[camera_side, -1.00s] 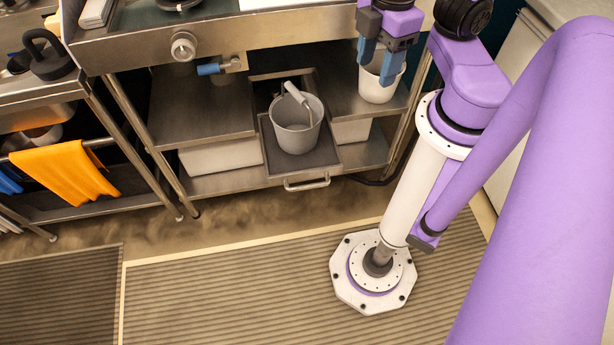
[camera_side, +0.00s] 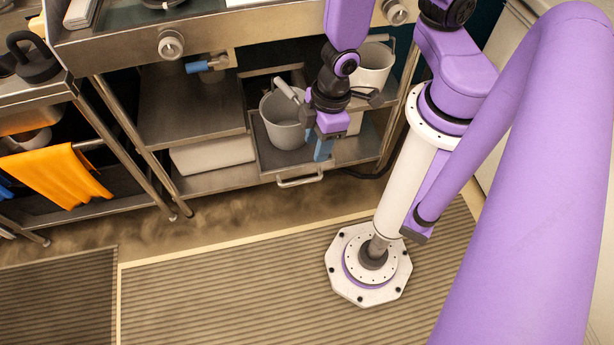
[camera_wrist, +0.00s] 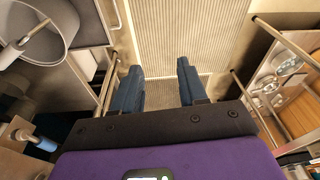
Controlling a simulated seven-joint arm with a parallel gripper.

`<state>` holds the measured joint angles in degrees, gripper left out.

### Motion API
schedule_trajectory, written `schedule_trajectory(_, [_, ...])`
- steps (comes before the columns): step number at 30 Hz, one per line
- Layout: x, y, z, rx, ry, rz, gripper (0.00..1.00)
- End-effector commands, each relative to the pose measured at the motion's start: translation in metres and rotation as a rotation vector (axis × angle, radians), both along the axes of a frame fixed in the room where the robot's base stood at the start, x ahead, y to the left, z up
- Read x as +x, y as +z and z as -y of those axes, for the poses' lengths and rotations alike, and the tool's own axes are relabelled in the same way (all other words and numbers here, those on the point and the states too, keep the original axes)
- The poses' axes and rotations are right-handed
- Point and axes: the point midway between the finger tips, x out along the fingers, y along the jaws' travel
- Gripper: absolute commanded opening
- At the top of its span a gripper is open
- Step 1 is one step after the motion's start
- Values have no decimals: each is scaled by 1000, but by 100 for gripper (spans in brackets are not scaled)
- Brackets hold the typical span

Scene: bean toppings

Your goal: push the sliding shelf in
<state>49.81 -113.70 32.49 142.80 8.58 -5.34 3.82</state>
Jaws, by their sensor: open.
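The sliding shelf (camera_side: 258,160) is a dark tray with a metal front handle (camera_side: 300,179), and it sticks out from under the steel counter in the side view. A grey bucket (camera_side: 283,128) with a light-handled tool in it stands on the shelf. The bucket also shows at the upper left of the wrist view (camera_wrist: 68,20). My gripper (camera_side: 322,150) points down just right of the bucket, above the shelf's right front part. Its blue fingers (camera_wrist: 160,85) are apart with nothing between them. Whether it touches the shelf cannot be told.
A white bucket (camera_side: 373,66) stands on the fixed shelf at right. A white bin (camera_side: 212,154) sits on the lower shelf at left. A blue-handled valve (camera_side: 200,66) hangs under the counter.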

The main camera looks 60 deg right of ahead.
Motion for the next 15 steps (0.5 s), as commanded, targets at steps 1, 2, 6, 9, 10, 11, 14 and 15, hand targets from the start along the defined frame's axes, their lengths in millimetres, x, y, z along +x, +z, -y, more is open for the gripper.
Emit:
schedule_trajectory(1, [0,-16,4,-7,-13,7,42])
schedule_trajectory(2, [1,-24,5,-5,-21,15,42])
schedule_trajectory(6, [5,-59,15,3,-54,57,42])
schedule_trajectory(9, [7,-82,26,7,-75,93,42])
schedule_trajectory(10, [8,-89,30,7,-80,104,42])
schedule_trajectory(11, [8,-95,34,8,-85,114,42])
schedule_trajectory(14, [9,-115,49,9,-95,155,42])
schedule_trajectory(15, [9,-122,55,10,-97,172,42])
